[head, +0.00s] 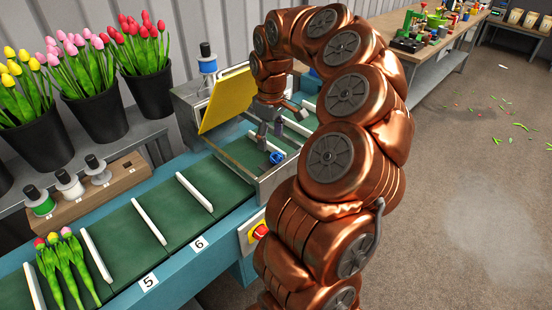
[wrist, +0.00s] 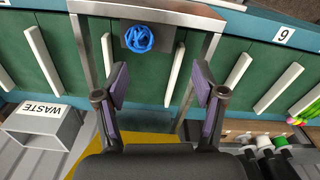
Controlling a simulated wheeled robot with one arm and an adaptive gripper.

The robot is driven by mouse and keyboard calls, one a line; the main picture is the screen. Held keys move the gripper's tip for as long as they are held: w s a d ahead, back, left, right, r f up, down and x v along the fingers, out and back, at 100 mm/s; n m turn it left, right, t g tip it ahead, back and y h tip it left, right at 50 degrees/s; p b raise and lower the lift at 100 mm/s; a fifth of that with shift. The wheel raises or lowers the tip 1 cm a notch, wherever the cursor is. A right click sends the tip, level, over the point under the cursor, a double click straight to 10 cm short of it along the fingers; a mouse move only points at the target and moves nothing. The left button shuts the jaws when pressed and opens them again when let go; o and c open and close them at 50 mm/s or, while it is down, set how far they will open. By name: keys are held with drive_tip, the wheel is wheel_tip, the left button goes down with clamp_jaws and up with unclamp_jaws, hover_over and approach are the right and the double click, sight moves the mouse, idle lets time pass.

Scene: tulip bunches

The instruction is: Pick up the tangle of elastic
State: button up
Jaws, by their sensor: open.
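The tangle of elastic is a small blue coil (wrist: 139,38). It lies on a dark grey plate under a metal frame (wrist: 215,45) that spans the green conveyor. It also shows in the head view (head: 277,157), just past my gripper's fingers. My gripper (wrist: 160,80) is open and empty, its purple-padded fingers spread wide. In the wrist view the tangle is beyond the fingertips, slightly left of the middle between them. In the head view my gripper (head: 268,134) is over the conveyor, beside the yellow panel, close to the tangle and apart from it.
The green conveyor (head: 165,262) has white dividers. A yellow panel (head: 228,100) stands left of my gripper. A bunch of tulips (head: 66,268) lies on the belt at the near left. Buckets of tulips (head: 97,113) and spools stand behind. A waste bin (wrist: 42,125) shows in the wrist view.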

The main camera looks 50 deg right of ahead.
sight(277, 155)
drive_tip(key=d, duration=0.1)
drive_tip(key=d+f, duration=0.1)
drive_tip(key=d, duration=0.1)
drive_tip(key=shift+s+f, duration=0.2)
drive_tip(key=shift+s, duration=0.15)
drive_tip(key=shift+d+f, duration=0.1)
drive_tip(key=shift+f, duration=0.2)
drive_tip(key=shift+w+f+p, duration=0.25)
drive_tip(key=shift+f+p, duration=0.45)
drive_tip(key=shift+f, duration=1.1)
drive_tip(key=shift+w+f+p, duration=0.2)
drive_tip(key=shift+f+p, duration=0.45)
drive_tip(key=shift+f, duration=1.1)
drive_tip(key=shift+c, duration=0.5)
drive_tip(key=c, duration=0.9)
drive_tip(key=shift+c, duration=0.2)
